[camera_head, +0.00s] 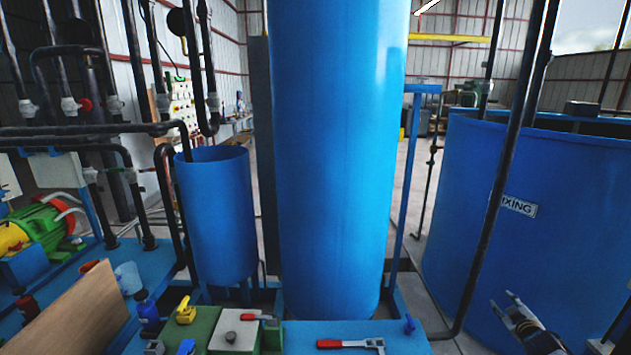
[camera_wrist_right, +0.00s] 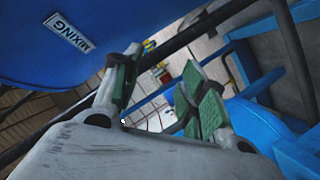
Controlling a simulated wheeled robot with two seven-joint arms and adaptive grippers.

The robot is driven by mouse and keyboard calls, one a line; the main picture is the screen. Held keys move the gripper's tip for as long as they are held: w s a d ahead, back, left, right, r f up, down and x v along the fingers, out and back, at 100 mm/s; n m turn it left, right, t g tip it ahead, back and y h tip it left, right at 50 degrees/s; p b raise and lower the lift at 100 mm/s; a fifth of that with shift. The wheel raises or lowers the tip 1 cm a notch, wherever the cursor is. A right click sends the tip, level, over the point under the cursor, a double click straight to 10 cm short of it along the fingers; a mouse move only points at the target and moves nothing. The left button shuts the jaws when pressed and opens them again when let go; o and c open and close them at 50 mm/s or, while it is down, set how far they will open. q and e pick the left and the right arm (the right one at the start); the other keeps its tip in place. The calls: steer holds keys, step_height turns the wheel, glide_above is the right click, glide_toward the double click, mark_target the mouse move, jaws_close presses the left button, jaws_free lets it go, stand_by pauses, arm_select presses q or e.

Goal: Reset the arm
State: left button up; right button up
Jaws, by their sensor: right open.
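My right gripper (camera_head: 508,308) is at the lower right of the head view, in front of the large blue mixing tank (camera_head: 545,235). Its two fingers are apart with nothing between them. In the right wrist view the green-padded fingers of my right gripper (camera_wrist_right: 160,92) also stand open and empty. The mixing tank (camera_wrist_right: 85,40) fills the upper left there. My left gripper shows in neither view.
A tall blue cylinder (camera_head: 335,150) stands in the centre, with a smaller blue tank (camera_head: 218,215) to its left. A red-handled tool (camera_head: 345,344), a yellow valve (camera_head: 185,311) and a blue bottle (camera_head: 147,311) are along the front. Black pipes (camera_head: 500,180) cross the right side.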

steer(key=s+a+f+m+g, duration=0.1)
steer(key=s+a+f+g, duration=0.15)
steer(key=s+f, duration=0.7)
steer(key=s+a+f+g+y, duration=0.15)
steer(key=s+a+f, duration=0.3)
steer(key=f, duration=0.95)
steer(key=s+a+f+m+g, duration=0.1)
steer(key=s+a+f+g, duration=0.15)
steer(key=s+f, duration=0.75)
steer(key=s+a+f+g, duration=0.2)
steer(key=s+a+f, duration=0.5)
steer(key=s, duration=0.4)
steer(key=s+a+f+g+y, duration=0.1)
steer(key=s+a+f+g, duration=0.1)
steer(key=s+a+f, duration=0.5)
steer(key=s+a+f+g+y, duration=0.1)
steer(key=s+a+f, duration=0.6)
steer(key=s, duration=0.9)
steer(key=shift+m+g, duration=0.4)
steer(key=shift+g, duration=0.15)
steer(key=shift+a, duration=0.1)
